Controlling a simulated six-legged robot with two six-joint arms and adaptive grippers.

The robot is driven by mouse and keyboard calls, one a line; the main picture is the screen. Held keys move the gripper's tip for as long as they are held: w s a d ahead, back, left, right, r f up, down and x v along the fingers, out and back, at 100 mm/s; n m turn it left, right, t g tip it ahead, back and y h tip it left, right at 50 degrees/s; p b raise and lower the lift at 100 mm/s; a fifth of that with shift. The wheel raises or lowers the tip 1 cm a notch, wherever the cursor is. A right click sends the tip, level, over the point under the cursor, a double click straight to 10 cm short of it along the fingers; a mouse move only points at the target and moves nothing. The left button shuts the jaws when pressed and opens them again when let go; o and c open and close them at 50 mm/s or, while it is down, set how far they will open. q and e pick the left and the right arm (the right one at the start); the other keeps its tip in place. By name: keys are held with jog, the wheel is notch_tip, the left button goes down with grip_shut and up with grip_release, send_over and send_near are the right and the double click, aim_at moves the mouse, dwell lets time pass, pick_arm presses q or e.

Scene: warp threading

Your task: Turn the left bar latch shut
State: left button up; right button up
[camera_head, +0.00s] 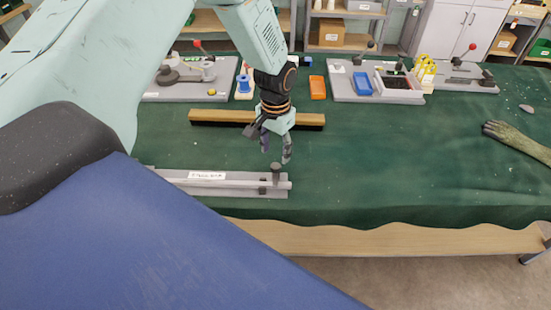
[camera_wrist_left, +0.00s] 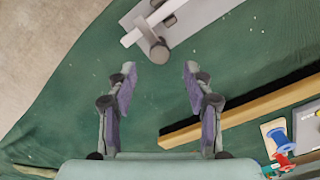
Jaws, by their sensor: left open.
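In the left wrist view the knob (camera_wrist_left: 158,52) shows beside the bar (camera_wrist_left: 150,26), just beyond the fingertips. My left gripper (camera_head: 275,152) points down behind and above the knob. Its fingers (camera_wrist_left: 158,76) are apart with nothing between them, and they appear clear of the latch. The bar's left end is hidden behind my body. My right gripper is out of view.
A long wooden-edged dark block (camera_head: 309,121) lies behind the gripper. A greenish-brown hand-like form (camera_head: 517,141) lies far right. The green cloth is clear right of the bar.

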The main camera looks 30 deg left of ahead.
aim_at(275, 166)
pick_arm(q)
notch_tip(275, 166, up, 7)
dwell(0.3)
jog(key=shift+f, duration=0.1)
jog(key=s+d+f, duration=0.5)
jog(key=s+f, duration=0.2)
jog(key=f, duration=0.2)
jog(key=s+d+f, duration=0.1)
jog(key=s+f, duration=0.2)
jog(key=s, duration=0.5)
jog(key=s+d+f+n, duration=0.1)
jog(key=s+d+f, duration=0.1)
jog(key=s, duration=0.6)
jog(key=s+d+f, duration=0.1)
jog(key=s+f, duration=0.2)
jog(key=s, duration=0.5)
notch_tip(275, 166, down, 14)
jog(key=b, duration=1.4)
jog(key=shift+s+a+r, duration=0.15)
jog(key=shift+s, duration=0.3)
jog(key=shift+c, duration=0.4)
